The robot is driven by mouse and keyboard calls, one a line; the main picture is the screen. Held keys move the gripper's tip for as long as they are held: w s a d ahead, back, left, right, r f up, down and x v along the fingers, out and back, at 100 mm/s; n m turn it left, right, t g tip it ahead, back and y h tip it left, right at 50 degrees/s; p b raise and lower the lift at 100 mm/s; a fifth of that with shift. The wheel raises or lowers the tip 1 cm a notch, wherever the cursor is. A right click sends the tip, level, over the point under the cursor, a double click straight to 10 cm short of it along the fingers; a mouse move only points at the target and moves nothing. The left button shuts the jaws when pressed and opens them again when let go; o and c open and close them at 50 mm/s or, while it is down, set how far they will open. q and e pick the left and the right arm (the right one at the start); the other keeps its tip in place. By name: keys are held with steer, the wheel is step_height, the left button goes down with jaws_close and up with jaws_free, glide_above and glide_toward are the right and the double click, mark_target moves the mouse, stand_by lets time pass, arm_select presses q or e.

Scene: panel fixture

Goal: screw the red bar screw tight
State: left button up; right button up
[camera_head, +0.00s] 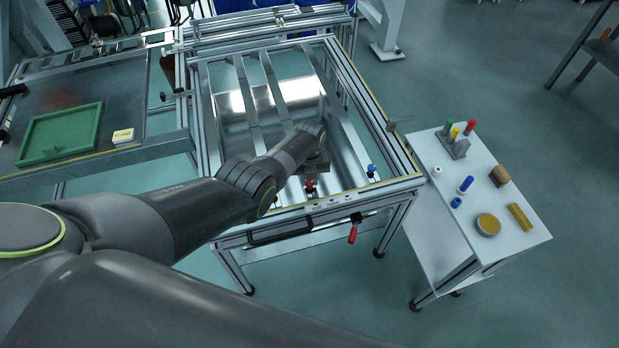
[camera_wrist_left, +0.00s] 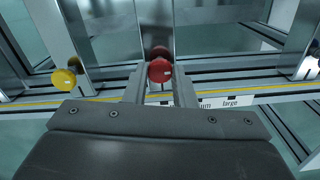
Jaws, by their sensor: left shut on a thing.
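The red bar screw (camera_head: 310,187) is at the front rail of the metal panel fixture (camera_head: 395,187). In the left wrist view its round red head (camera_wrist_left: 160,70) sits between the two grey fingers of my left gripper (camera_wrist_left: 159,78). The fingers are shut on it from both sides. In the head view my left gripper (camera_head: 311,176) reaches over the fixture's front edge to the screw, and its fingers are small and partly hidden there. The screw's shaft is hidden. My right gripper is not in view.
A yellow knob (camera_wrist_left: 64,79) is left of the screw in the wrist view. A blue knob (camera_head: 371,169) is on the rail to the right. A red-handled clamp (camera_head: 353,232) hangs below the front edge. A white side table (camera_head: 490,205) with small parts stands right.

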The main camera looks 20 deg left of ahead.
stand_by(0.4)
arm_select(q)
steer(key=o, duration=1)
step_height(320, 180, up, 8)
steer(key=p, duration=0.4)
step_height(320, 180, up, 9)
glide_above(310, 182)
steer(key=shift+r, duration=0.2)
steer(key=shift+s+a, duration=0.1)
